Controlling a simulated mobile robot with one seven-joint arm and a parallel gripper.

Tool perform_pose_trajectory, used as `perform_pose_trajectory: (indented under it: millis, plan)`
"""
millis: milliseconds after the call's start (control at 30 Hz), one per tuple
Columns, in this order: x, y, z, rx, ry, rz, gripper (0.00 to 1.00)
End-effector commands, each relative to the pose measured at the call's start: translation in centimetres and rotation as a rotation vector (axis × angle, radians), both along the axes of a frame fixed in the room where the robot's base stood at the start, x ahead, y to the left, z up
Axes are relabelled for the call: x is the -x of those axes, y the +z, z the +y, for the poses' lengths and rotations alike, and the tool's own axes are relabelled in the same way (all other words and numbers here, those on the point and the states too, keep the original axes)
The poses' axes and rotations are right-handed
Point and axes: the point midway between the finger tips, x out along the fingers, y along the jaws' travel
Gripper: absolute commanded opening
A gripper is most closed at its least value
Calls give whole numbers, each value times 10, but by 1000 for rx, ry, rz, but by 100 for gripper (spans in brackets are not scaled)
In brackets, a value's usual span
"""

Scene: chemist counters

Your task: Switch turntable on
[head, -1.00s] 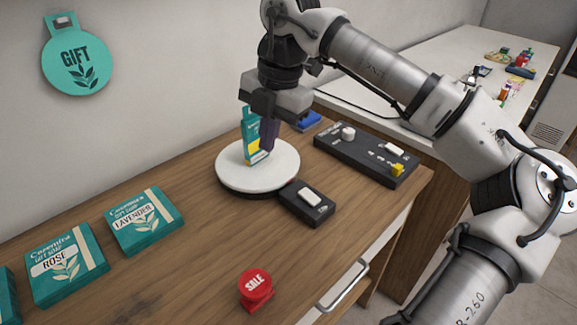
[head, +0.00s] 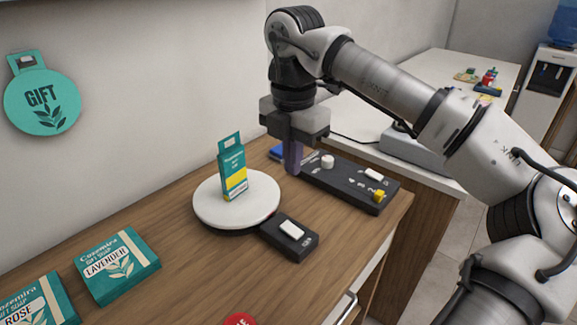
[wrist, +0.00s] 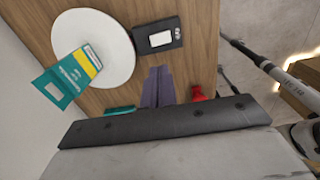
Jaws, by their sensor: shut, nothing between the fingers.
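The turntable (head: 255,208) is a round white disc on a dark base in the head view; it also shows in the wrist view (wrist: 116,62). A teal and yellow box (head: 232,172) stands upright on it. A small black switch box (head: 285,243) with a white rocker (head: 291,229) adjoins its front right; the box also shows in the wrist view (wrist: 158,47). I cannot tell the rocker's position. My gripper (head: 292,171) points down, shut and empty, behind and right of the turntable, near the control panel's left end. Its purple fingers (wrist: 158,70) show in the wrist view.
A black control panel (head: 340,186) with a white knob, a white switch and a yellow knob lies at the counter's right end. Soap boxes (head: 118,268) and a red sign (head: 240,320) are at the front. A wall stands behind.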

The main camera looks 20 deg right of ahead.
Motion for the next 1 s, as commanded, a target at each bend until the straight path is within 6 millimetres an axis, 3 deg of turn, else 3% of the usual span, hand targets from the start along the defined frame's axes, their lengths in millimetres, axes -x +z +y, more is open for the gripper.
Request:
perform_pose_trajectory:
  millis: [567, 767, 1000]
  plan:
    - [2, 10, -1, 0, 3, 0, 0]
    - [-2, 35, -2, 1, 8, -1, 0]
    - [0, 85, -5, 2, 10, -1, 0]
